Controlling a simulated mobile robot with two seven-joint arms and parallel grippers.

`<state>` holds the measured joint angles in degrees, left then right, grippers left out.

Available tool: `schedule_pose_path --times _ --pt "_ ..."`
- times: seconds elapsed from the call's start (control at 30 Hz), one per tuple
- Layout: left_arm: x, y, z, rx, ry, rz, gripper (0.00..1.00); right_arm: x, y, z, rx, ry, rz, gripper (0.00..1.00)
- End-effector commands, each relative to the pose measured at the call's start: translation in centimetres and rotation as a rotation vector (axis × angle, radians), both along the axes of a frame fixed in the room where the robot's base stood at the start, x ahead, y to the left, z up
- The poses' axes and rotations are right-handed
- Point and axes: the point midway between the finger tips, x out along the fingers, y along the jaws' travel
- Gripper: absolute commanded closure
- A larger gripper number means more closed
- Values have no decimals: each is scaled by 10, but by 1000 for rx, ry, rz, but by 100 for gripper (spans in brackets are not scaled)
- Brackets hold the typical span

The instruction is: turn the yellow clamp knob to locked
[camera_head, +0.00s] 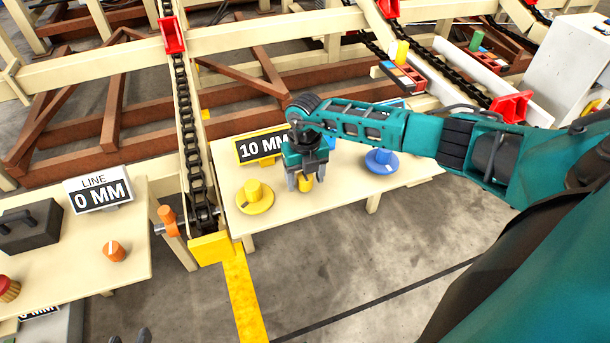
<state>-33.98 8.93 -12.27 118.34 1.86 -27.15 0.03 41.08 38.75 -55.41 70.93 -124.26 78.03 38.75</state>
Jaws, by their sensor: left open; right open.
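My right gripper (306,177) comes in from the right, points down and is open over the cream table below the 10 MM sign (262,146). A small yellow knob (305,184) shows between its fingers, its top partly hidden; I cannot tell whether they touch it. A larger yellow knob on a round yellow disc (254,198) stands to the left, apart from the gripper. I cannot tell from labels which is the clamp knob, and no lock mark is readable. My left gripper (130,338) shows only dark fingertips at the bottom edge, apart and empty.
A blue knob on a disc (380,162) stands right of the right gripper. The left table (80,285) holds an orange knob (114,251), a dark box (30,228) and the 0 MM sign (98,190). A chain rail (190,140) runs between the tables.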

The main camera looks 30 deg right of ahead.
Motion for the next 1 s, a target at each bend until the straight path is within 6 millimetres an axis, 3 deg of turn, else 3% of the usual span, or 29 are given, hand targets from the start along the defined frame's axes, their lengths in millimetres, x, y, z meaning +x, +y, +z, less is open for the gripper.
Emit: schedule_pose_path --times 0.2,0.33,0.8,1.0 --pt "0 0 0 -1 0 1 57 0 0 1 0 0 1 33" --pt "0 -1 4 -3 -1 3 57 1 0 12 0 -2 1 33" --pt "-2 6 11 5 -2 21 57 0 0 107 0 -3 1 33" --pt "-7 10 6 11 9 25 57 0 0 126 0 0 1 33"
